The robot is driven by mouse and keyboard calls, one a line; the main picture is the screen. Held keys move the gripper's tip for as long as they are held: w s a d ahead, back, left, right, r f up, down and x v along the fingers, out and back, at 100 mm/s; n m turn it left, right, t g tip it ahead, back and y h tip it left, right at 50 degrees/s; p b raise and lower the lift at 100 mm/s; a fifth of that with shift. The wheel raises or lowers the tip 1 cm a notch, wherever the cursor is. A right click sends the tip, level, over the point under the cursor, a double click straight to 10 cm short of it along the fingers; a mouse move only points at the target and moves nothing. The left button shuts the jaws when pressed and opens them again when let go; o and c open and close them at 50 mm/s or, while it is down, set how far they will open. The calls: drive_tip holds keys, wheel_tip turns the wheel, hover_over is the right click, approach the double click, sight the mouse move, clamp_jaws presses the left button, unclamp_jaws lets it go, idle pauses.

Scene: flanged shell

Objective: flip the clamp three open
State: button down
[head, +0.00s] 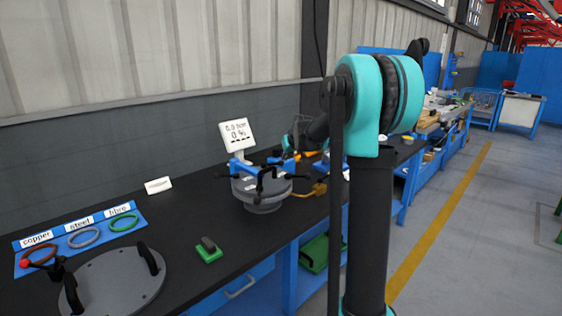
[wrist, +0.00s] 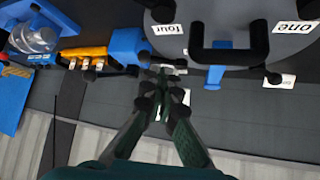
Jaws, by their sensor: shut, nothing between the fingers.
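The round grey flanged shell (head: 262,197) stands on the dark bench in the head view, with blue clamps and black handles around its top. In the wrist view part of its grey flange (wrist: 208,17) shows at the top, with labels "four" (wrist: 168,28) and "one" (wrist: 293,27). A blue clamp (wrist: 127,44) is at the flange's left, and another blue clamp part (wrist: 215,76) lies below a black U-shaped handle (wrist: 228,52). I cannot read a "three" label, so clamp three is not identifiable. My gripper (wrist: 162,88) is shut and empty, just below the flange edge.
A display (head: 237,133) stands behind the shell. A grey lid with black handles (head: 115,283), a blue ring board (head: 80,238) and a green block (head: 208,250) lie on the bench to the left. Orange and blue items (wrist: 85,52) sit left of my gripper.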

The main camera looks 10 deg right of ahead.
sight(278, 163)
drive_tip(key=x, duration=1)
drive_tip(key=shift+w+a, duration=0.2)
drive_tip(key=shift+w, duration=0.9)
drive_tip(key=shift+w+a+f, duration=0.15)
drive_tip(key=shift+w+f, duration=0.05)
drive_tip(key=shift+w, duration=0.4)
drive_tip(key=shift+w+d+n+y, duration=0.25)
drive_tip(key=shift+w+n+y, duration=0.5)
drive_tip(key=shift+n, duration=0.35)
drive_tip(key=w+a+n+g+y, duration=0.2)
drive_tip(key=w+n+g+y, duration=0.3)
drive_tip(key=n, duration=0.4)
drive_tip(key=shift+w+g, duration=0.4)
drive_tip(key=shift+w, duration=0.05)
drive_tip(key=shift+w+a, duration=0.1)
drive_tip(key=shift+a, duration=0.15)
